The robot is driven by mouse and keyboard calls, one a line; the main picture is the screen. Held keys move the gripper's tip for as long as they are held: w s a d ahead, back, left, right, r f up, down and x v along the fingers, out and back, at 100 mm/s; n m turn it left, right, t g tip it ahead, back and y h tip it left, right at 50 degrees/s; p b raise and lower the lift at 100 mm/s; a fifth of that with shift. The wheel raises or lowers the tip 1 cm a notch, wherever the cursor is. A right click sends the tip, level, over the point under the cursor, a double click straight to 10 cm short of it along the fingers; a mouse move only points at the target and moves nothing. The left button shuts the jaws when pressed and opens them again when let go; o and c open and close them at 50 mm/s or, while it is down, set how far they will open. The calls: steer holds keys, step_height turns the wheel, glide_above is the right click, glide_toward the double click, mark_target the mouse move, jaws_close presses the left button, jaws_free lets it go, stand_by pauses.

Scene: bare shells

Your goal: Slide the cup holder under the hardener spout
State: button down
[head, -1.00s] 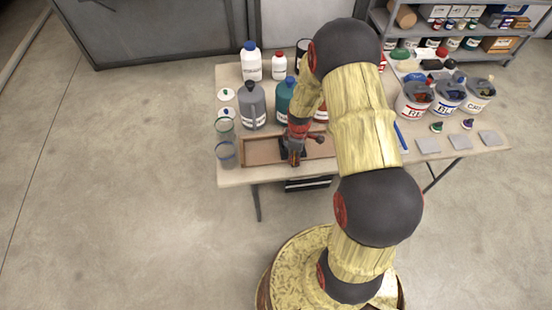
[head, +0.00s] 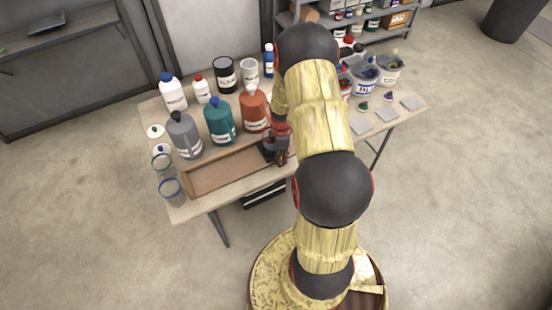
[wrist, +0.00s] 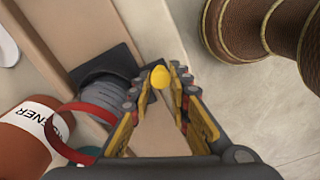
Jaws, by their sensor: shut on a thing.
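The cup holder (head: 266,153) is a dark square piece in the long wooden track on the table, in front of the orange-brown hardener bottle (head: 253,108). In the wrist view the cup holder (wrist: 84,74) carries a grey round cup (wrist: 104,92). My gripper (wrist: 163,80) is shut on the holder's yellow knob (wrist: 159,77), which shows between the fingertips. The hardener bottle (wrist: 22,142) lies at the lower left of the wrist view, close to the cup. A red curved strip crosses near the cup. Whether the spout is directly over the cup cannot be told.
The wooden track (head: 215,176) runs along the front of the table, with its left part empty. A teal bottle (head: 219,122) and a grey bottle (head: 184,135) stand behind it. Two clear cups (head: 171,191) stand at its left end. Labelled tubs (head: 366,80) stand at the right.

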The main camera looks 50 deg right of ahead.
stand_by(0.3)
steer(key=c, duration=1.9)
jaws_free()
step_height(320, 180, up, 12)
